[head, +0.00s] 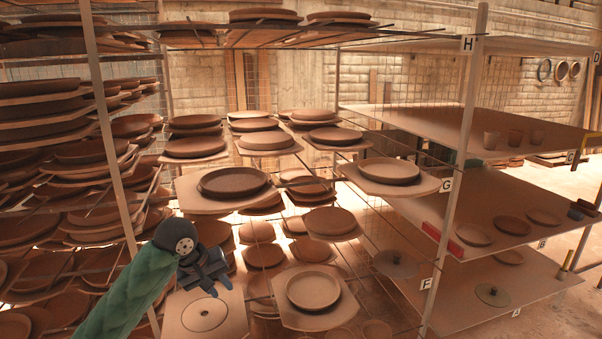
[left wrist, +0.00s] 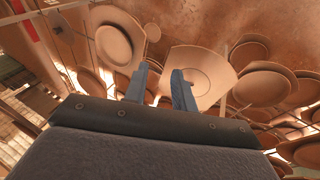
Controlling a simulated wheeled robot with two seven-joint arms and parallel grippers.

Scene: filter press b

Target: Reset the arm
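My left arm, in a green sleeve, reaches in from the lower left in the head view. Its dark left gripper (head: 218,276) hangs in front of the racks, over a square board (head: 232,318) with a round outline on it. In the left wrist view the two blue-grey fingers of the left gripper (left wrist: 162,78) stand apart with nothing held between them. A pale board (left wrist: 205,62) with a circle shows just beyond the fingertips. I cannot tell whether the gripper touches it. My right gripper is in neither view.
Wire racks hold many brown plates on boards. A dark plate (head: 232,182) and a plate on a square board (head: 313,290) are close to the gripper. A metal post (head: 110,130) rises beside my arm. Shelves at right carry cups (head: 514,138), plates and a red block (head: 442,239).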

